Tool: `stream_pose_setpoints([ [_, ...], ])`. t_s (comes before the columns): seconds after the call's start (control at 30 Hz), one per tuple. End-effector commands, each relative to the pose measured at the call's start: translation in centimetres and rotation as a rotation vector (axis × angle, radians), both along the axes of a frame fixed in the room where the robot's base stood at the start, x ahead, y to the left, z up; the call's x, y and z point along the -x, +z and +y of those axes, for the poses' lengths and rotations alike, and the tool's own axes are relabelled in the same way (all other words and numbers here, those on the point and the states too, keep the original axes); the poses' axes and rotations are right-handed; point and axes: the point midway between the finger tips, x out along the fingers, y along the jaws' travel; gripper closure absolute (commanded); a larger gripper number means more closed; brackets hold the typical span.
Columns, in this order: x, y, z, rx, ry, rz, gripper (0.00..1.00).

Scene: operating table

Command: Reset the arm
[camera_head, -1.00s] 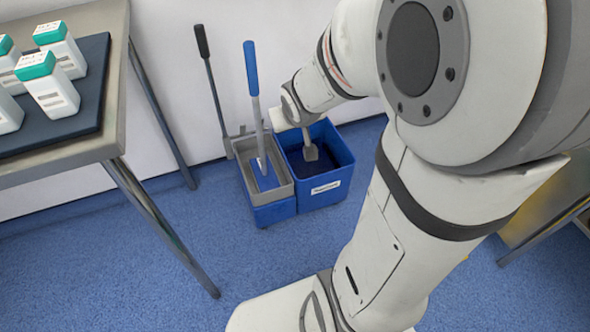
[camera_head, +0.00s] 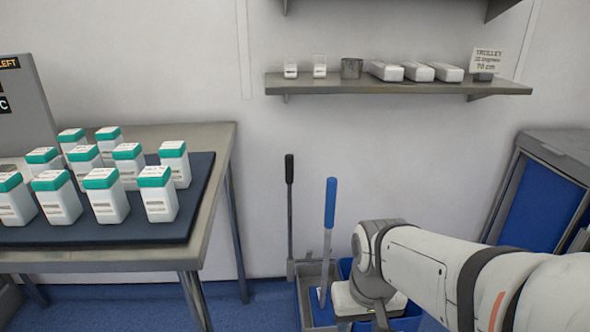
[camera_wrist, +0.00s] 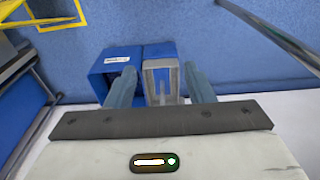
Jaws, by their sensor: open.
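My arm (camera_head: 430,265) reaches in from the lower right in the head view and bends down at its wrist, over the blue mop bucket (camera_head: 405,318). The fingertips are not clearly visible there. In the wrist view my gripper (camera_wrist: 159,80) points down with its two fingers apart and nothing between them. The blue bucket also shows in the wrist view (camera_wrist: 112,62), beyond the fingers, with the grey wringer section (camera_wrist: 160,68) beside it. I cannot tell the gap between the fingers and the bucket.
A steel table (camera_head: 222,160) at left carries a dark mat (camera_head: 120,232) with several white, teal-capped bottles (camera_head: 103,195). A blue-handled mop (camera_head: 330,205) and a black-handled lever (camera_head: 290,200) rise by the bucket. A wall shelf (camera_head: 390,86) holds small items. A blue-panelled cabinet (camera_head: 540,205) stands right.

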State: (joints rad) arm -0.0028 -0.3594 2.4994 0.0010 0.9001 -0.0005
Motion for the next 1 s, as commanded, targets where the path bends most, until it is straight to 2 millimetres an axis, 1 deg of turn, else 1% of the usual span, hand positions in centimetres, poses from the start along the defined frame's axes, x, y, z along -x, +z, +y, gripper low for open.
stream_pose_setpoints([
  [0.17, -0.8, 4.9, 0.2, 0.007, 0.027, -0.025, 0.52],
  [0.3, -1.0, 10.0, 0.2, 0.008, 0.033, -0.046, 0.52],
  [0.37, -1.0, 12.1, 0.2, 0.008, 0.035, -0.054, 0.52],
  [0.4, -1.0, 13.4, 0.2, 0.010, 0.036, -0.059, 0.52],
  [0.67, -1.1, 22.2, 0.2, 0.012, 0.043, -0.093, 0.52],
  [0.8, -1.0, 27.0, 0.1, 0.013, 0.043, -0.111, 0.52],
  [0.9, -0.6, 29.9, 0.1, 0.011, 0.033, -0.116, 0.52],
  [1.0, -0.2, 32.2, -0.1, 0.008, 0.019, -0.119, 0.52],
])
